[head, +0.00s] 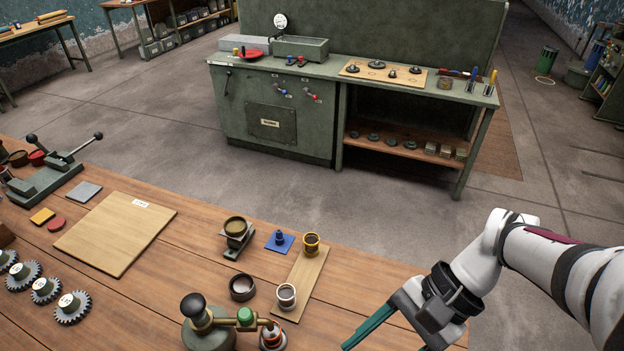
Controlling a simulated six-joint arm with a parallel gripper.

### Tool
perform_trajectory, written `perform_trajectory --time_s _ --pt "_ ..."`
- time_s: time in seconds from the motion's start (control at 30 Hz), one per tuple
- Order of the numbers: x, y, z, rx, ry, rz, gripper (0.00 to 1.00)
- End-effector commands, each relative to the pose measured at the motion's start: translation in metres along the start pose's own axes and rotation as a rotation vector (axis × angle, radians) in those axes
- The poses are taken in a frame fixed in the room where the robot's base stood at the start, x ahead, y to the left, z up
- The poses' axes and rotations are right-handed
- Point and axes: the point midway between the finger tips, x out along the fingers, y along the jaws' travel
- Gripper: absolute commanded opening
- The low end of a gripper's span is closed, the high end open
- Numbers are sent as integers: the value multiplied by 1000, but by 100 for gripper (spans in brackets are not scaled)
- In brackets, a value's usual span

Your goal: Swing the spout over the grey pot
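A dispenser with a round dark knob (192,306) and a green cap (245,316) stands at the bottom edge of the head view. Its thin brass spout (264,322) points right and ends above or beside a small reddish pot with a pale rim (272,335); I cannot tell which. A light grey pot (287,296) stands on a narrow wooden board, behind and right of the spout's end. A darker grey pot (242,287) stands left of it. My gripper (352,346), with teal fingers, is right of these, apart from them. Its fingertips are partly cut off by the frame.
A yellow pot (311,244) stands at the far end of the narrow board (306,272). A blue square with a dark piece (279,240) and a small green stand with a cup (236,234) are behind. Gears (73,308) lie left. The table right of the board is bare.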

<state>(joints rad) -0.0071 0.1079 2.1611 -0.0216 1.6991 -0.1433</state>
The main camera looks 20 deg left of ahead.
Motion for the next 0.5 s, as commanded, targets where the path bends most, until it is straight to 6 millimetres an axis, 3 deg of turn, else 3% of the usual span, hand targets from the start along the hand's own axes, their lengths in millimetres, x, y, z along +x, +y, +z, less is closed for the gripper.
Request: perform_trajectory --time_s 0.1,0.2,0.33,0.5 --pt "18 -54 -34 96 -305 -62 66" --pt "42 -92 -69 179 -538 -140 66" --pt "74 -120 -106 268 -744 -232 66" --pt "94 -131 -124 318 -845 -288 66"
